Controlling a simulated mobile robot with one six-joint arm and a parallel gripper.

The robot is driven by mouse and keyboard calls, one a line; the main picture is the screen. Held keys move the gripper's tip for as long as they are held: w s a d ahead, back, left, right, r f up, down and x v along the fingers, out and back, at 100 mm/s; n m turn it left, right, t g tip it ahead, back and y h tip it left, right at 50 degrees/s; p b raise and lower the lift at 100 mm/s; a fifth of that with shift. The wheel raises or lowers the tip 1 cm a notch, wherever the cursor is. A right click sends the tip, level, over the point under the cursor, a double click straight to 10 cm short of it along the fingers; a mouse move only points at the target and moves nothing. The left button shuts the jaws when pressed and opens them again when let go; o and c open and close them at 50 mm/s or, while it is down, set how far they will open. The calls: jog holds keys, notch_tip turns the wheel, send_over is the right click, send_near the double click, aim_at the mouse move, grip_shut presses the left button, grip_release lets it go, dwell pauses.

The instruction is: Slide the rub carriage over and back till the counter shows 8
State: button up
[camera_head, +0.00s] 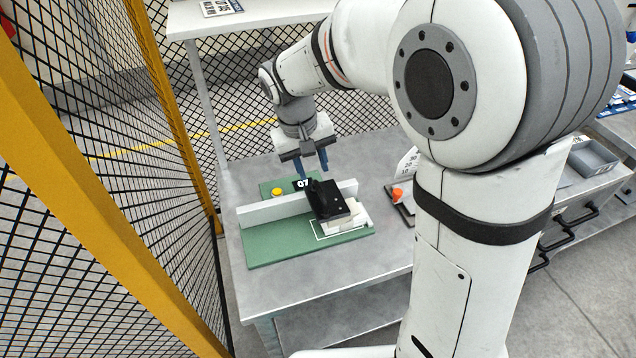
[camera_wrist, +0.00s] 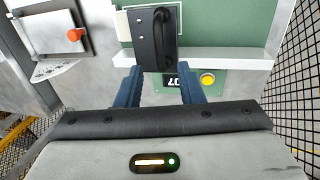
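The black rub carriage (camera_head: 328,202), with a raised handle, sits at the right end of the white rail (camera_head: 268,212) on the green board (camera_head: 300,247). Pale blocks (camera_head: 346,217) lie beside or under it. The counter (camera_head: 302,184) behind the rail reads 07; it also shows inverted in the wrist view (camera_wrist: 174,80). A yellow button (camera_head: 277,191) is beside the counter. My gripper (camera_head: 315,173) is open and empty above the carriage's far end. In the wrist view, its blue fingers (camera_wrist: 160,82) are apart, with the carriage (camera_wrist: 158,40) just beyond them.
A plate with an orange knob (camera_head: 397,194) and a white card lie right of the board. Mesh fencing (camera_head: 150,190) stands left of and behind the grey table (camera_head: 240,280). A white shelf (camera_head: 250,18) is behind. The table front is bare.

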aim_at(319, 189)
jog(key=f, duration=0.3)
jog(key=d+f, duration=0.1)
jog(key=f, duration=0.2)
jog(key=shift+w+d, duration=0.1)
jog(key=shift+w, duration=0.1)
jog(key=shift+c, duration=0.2)
grip_shut()
